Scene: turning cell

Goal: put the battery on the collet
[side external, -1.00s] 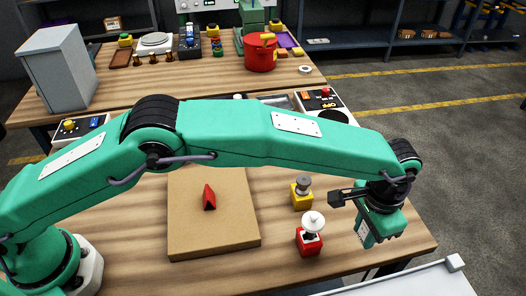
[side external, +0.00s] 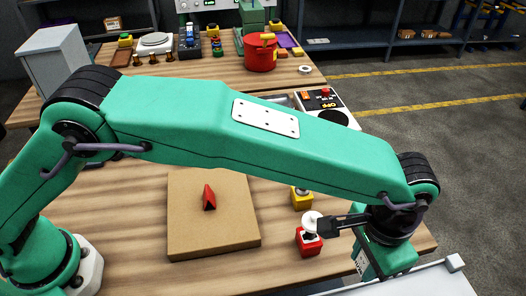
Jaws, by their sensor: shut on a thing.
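My gripper (side external: 323,228) is at the lower right of the board, with its dark jaws reaching left to a white-capped piece (side external: 311,217). The jaws are shut on this piece below its round cap. The piece stands upright at a red block (side external: 308,246); I cannot tell whether it still rests on it. A yellow block (side external: 302,202) with a grey top stands just behind, partly hidden by my arm. No part is clearly recognisable as the battery or the collet.
A red wedge (side external: 209,198) lies on a brown board (side external: 190,240) to the left. A red pot (side external: 261,55) and small parts stand on the back table. A panel with a red button (side external: 325,91) lies beyond my arm. Bare wood lies between board and red block.

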